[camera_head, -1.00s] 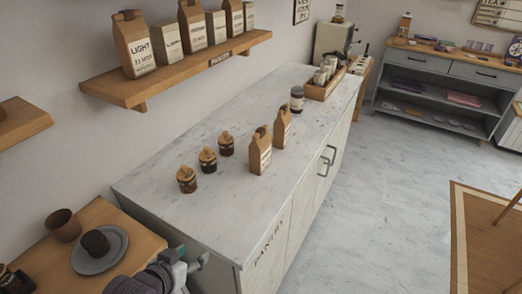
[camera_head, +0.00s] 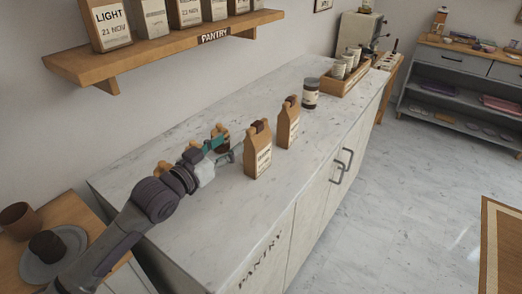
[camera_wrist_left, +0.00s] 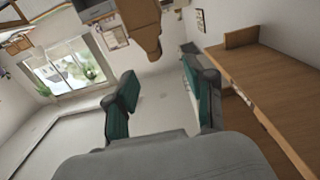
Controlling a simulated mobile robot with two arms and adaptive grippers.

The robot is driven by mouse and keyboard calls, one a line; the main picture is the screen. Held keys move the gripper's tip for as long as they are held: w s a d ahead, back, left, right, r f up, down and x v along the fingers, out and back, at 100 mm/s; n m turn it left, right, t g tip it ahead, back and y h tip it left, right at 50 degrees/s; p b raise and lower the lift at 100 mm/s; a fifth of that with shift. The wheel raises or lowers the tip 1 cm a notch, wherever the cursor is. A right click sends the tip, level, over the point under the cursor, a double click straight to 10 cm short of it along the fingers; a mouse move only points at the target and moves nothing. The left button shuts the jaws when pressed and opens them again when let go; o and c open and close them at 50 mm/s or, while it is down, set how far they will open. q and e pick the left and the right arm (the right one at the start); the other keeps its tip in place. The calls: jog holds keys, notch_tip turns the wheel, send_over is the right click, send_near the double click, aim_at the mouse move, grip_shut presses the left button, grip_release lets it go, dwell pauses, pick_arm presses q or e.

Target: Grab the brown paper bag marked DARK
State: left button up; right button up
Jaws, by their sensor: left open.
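Two brown paper bags stand upright on the pale marble counter: a nearer one (camera_head: 257,156) and a farther one (camera_head: 288,126). Their labels are too small to read, so I cannot tell which is marked DARK. My left gripper (camera_head: 225,151) is open and empty just left of the nearer bag, with a small gap between them. In the left wrist view its two teal-padded fingers (camera_wrist_left: 162,100) are spread. A brown shape (camera_wrist_left: 141,25) at the top there, seemingly an upside-down bag, is beyond the fingers. My right gripper is not in view.
A lidded jar (camera_head: 310,94) and a wooden tray (camera_head: 345,84) with cups stand farther back. A wall shelf (camera_head: 170,49) holds more bags, one marked LIGHT. The counter's front strip is clear.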

aim_at(254, 128)
pick_arm(q)
jog(key=x, duration=0.3)
jog(key=p+x, duration=0.1)
jog(key=x, duration=0.3)
jog(key=p+x, duration=0.1)
jog(key=x, duration=0.2)
jog(key=shift+s+d, duration=0.1)
jog(key=shift+d, duration=0.45)
jog(key=shift+w+d, duration=0.35)
jog(key=shift+w, duration=0.05)
jog(key=shift+a, duration=0.1)
jog(key=shift+c, duration=0.5)
grip_shut()
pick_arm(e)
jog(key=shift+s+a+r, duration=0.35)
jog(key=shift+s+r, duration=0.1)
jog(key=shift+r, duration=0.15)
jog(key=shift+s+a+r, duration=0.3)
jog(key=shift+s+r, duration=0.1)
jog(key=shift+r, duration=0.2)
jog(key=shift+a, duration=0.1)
